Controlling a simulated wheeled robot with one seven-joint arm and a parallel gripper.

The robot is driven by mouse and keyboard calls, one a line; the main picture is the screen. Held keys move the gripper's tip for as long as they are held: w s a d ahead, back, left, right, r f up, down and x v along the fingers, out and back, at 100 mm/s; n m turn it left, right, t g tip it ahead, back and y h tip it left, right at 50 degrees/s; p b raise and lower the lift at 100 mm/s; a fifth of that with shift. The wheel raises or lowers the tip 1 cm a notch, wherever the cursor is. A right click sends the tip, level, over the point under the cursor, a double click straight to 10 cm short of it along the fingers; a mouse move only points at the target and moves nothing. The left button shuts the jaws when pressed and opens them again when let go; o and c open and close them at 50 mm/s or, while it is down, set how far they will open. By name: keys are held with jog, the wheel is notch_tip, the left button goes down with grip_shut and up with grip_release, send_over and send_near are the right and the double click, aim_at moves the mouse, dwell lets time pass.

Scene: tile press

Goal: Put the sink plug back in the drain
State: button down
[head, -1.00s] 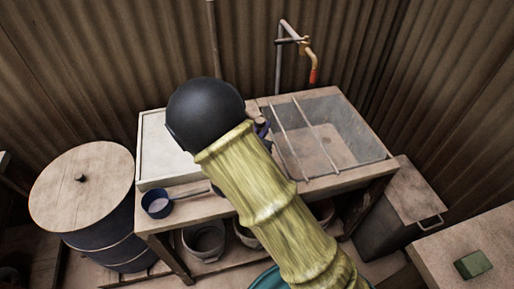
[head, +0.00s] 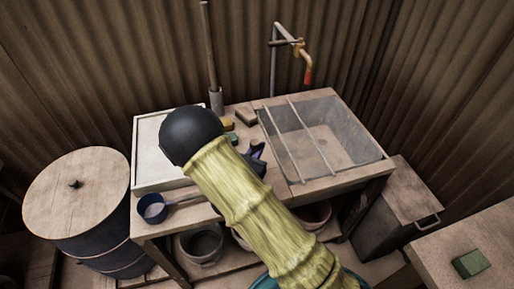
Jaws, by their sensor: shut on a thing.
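The sink basin (head: 358,137) is a grey sunken box at the right of the wooden bench, with two thin rods across its left part. Its floor shows a brownish patch; I cannot make out the drain. My gripper (head: 257,157) shows only as dark bluish parts beside my yellow forearm, left of the basin and over the bench top. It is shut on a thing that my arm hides. I cannot see the sink plug anywhere.
A tap (head: 304,62) with an orange end hangs above the basin's back. A white tray (head: 145,150), a blue scoop (head: 153,208), small blocks (head: 246,117) and an upright pole (head: 209,60) stand left of it. A lidded barrel (head: 77,200) stands far left.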

jog(key=c, duration=1.5)
grip_release()
jog(key=shift+f, duration=0.1)
jog(key=shift+c, duration=0.2)
jog(key=b+v, duration=0.1)
jog(key=v, duration=1.1)
